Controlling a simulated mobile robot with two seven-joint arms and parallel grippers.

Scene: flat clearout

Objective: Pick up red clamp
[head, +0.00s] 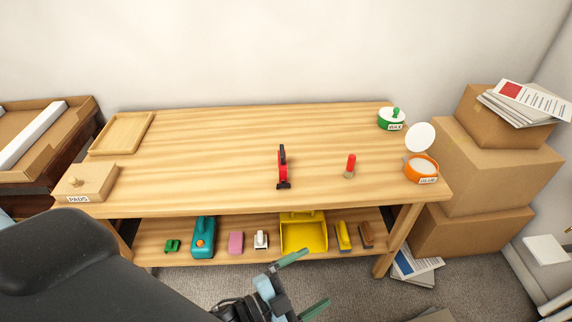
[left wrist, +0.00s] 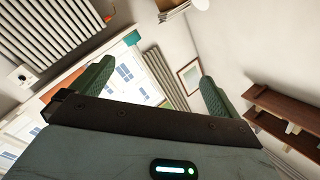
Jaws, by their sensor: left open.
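The red clamp (head: 282,170) stands upright on the wooden table, near the middle of its front half. It is red with black ends. My left gripper (head: 305,281) is in front of the table at the bottom of the head view, below the tabletop and apart from the clamp. Its two greenish fingers are spread, with nothing between them. In the left wrist view the fingers (left wrist: 155,90) are also wide apart, facing the room's windows and wall; the clamp does not show there. My right gripper is in neither view.
A red-topped cylinder (head: 350,166) stands right of the clamp. An orange tub (head: 421,174) and green pot (head: 391,122) are at right. A tray (head: 122,133) and PADS box (head: 86,183) are at left. The lower shelf (head: 180,260) holds several items. Cartons (head: 497,170) stand right.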

